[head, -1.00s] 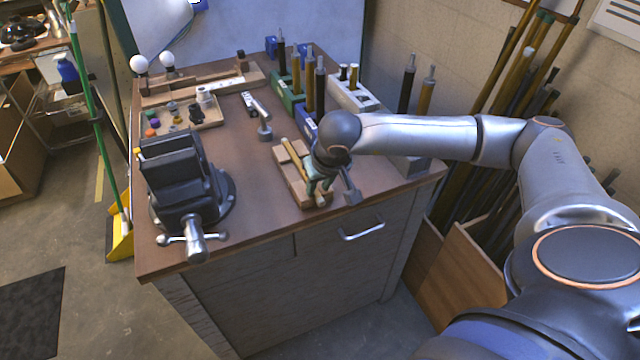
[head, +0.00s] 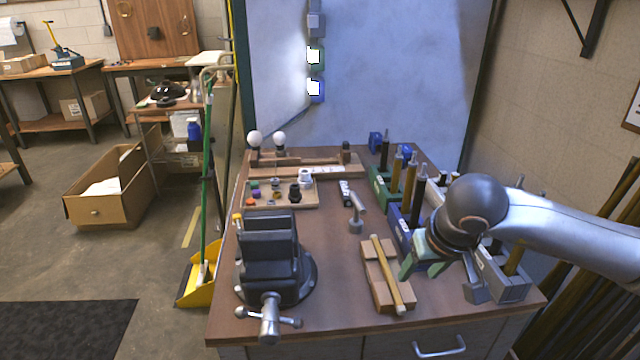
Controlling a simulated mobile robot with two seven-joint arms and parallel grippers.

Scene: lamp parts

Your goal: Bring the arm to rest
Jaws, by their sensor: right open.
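My right arm comes in from the right, and its grey wrist hangs over the front right of the workbench (head: 335,325). My right gripper (head: 424,266) has green fingers spread apart with nothing between them. It is just right of a wooden cradle (head: 374,287). A thin brass-coloured rod (head: 388,275) lies lengthwise on the cradle, apart from the fingers. The wrist hides part of the blue rack (head: 402,232) and the bench behind it. My left gripper is not in view.
A black vise (head: 270,255) stands at the front left. A parts tray (head: 323,192) and a grey hammer-like tool (head: 356,212) lie behind. Green (head: 380,187) and grey (head: 512,287) racks hold upright rods near the arm. Bare benchtop lies between vise and cradle.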

